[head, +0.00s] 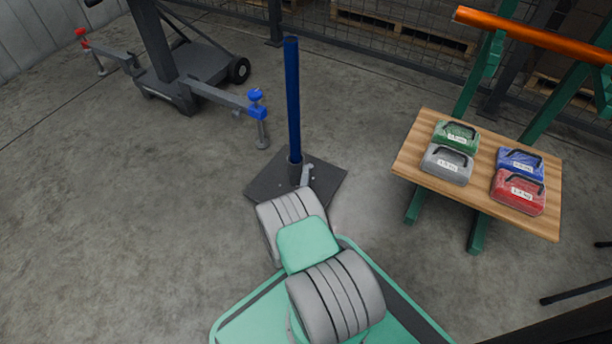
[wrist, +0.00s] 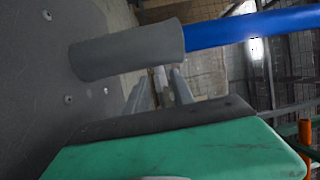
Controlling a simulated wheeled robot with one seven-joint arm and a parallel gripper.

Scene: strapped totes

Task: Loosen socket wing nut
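A blue pole (head: 292,100) stands upright in a grey socket (head: 294,172) on a dark base plate (head: 325,178). In the wrist view the socket (wrist: 125,52) and pole (wrist: 240,28) lie sideways across the top. A small light grey piece, seemingly the wing nut (wrist: 159,77), shows beside the socket. My gripper (wrist: 162,88) points at it, with one finger on each side and a gap between them. Whether either finger touches the nut I cannot tell. In the head view my own arm hides the fingers and part of the plate.
A wooden table (head: 415,160) with green, grey, blue and red weights stands right, below an orange bar (head: 530,35). A dark wheeled stand (head: 200,75) with a blue-knobbed leg (head: 257,105) is at the back left. The floor at left is clear.

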